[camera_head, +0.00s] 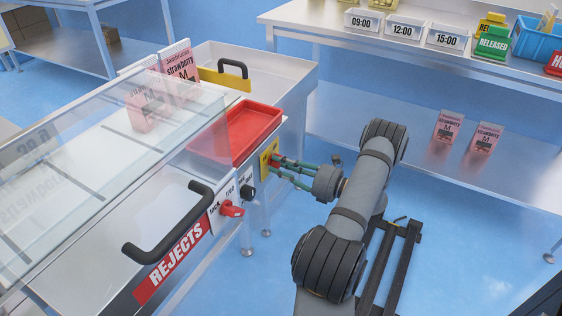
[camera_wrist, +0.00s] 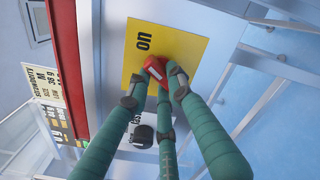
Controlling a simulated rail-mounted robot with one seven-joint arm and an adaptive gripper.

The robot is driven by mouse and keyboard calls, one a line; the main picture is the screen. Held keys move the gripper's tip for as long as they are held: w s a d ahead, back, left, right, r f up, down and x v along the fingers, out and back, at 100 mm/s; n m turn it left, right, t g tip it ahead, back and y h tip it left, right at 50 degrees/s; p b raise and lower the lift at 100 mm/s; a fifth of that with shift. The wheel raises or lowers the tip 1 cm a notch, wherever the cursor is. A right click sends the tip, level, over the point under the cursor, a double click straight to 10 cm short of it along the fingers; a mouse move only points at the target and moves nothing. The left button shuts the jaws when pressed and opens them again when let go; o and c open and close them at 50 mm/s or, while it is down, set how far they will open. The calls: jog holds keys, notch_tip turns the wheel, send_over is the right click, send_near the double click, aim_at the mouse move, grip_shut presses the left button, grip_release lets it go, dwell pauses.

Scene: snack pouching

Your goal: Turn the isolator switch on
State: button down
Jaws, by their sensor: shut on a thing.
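The isolator switch is a red knob (camera_wrist: 155,68) on a yellow plate (camera_wrist: 190,45) marked "on". The plate also shows in the head view (camera_head: 265,160), on the end face of the machine. My gripper (camera_head: 276,164) has teal fingers that reach left to the plate. In the wrist view my gripper (camera_wrist: 157,80) is shut on the red knob, with fingertips around it. The fingers hide part of the knob and the lower plate, and I cannot tell which way the knob points.
A black knob (camera_head: 247,192) and a red handle (camera_head: 232,209) sit on the same machine face, near my fingers. A red tray (camera_head: 252,127) lies above the plate. The rejects drawer has a black handle (camera_head: 170,238). Open blue floor (camera_head: 450,240) lies to the right.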

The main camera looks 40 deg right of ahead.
jog(key=shift+m+p, duration=0.45)
jog(key=shift+m, duration=0.55)
jog(key=c, duration=1.5)
grip_release()
jog(key=shift+c, duration=0.2)
jog(key=v, duration=1.2)
